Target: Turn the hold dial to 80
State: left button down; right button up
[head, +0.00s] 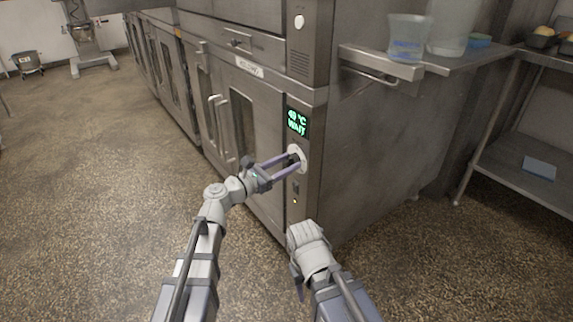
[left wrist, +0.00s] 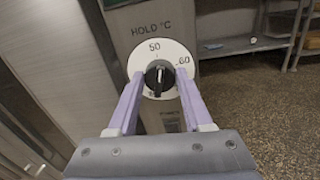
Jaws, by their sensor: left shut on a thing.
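The hold dial (head: 301,153) is a dark knob on a round white plate, on the front right strip of the steel cabinet. In the left wrist view the dial (left wrist: 158,75) sits under the label "HOLD °C", with 50 at the top and 60 at the upper right. Lower numbers are partly hidden, and the pointer's exact reading is unclear. My left gripper (head: 291,160) is shut on the knob, one purple finger on each side. The green display (head: 297,121) above appears to read about 40 °C with a word like "WAIT". My right gripper (head: 299,288) hangs low, mostly hidden.
The cabinet's door handle (head: 221,118) is left of the dial. A small orange light (head: 295,201) shows below it. A steel side shelf (head: 382,62) holds a clear tub (head: 407,38). A steel rack (head: 520,160) stands at right. The floor (head: 90,190) at left is clear.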

pick_arm(q)
jog(key=m, duration=0.5)
jog(key=shift+f+b, duration=0.1)
jog(key=shift+b, duration=0.2)
jog(key=m, duration=0.5)
jog(key=shift+f+m+h+b, duration=0.1)
jog(key=shift+m+h+b, duration=0.2)
jog(key=shift+h, duration=0.1)
jog(key=m, duration=0.5)
jog(key=shift+g, duration=0.3)
jog(key=m, duration=0.4)
jog(key=shift+m+h, duration=0.4)
jog(key=m, duration=0.4)
jog(key=shift+w+f+m+g, duration=0.1)
jog(key=shift+m+g, duration=0.3)
jog(key=m, duration=0.5)
jog(key=shift+a+m+g+p, duration=0.1)
jog(key=shift+m+g+p, duration=0.2)
jog(key=shift+p, duration=0.1)
jog(key=shift+w+m+y+p, duration=0.1)
jog(key=shift+m+y+p, duration=0.35)
jog(key=shift+m, duration=4.05)
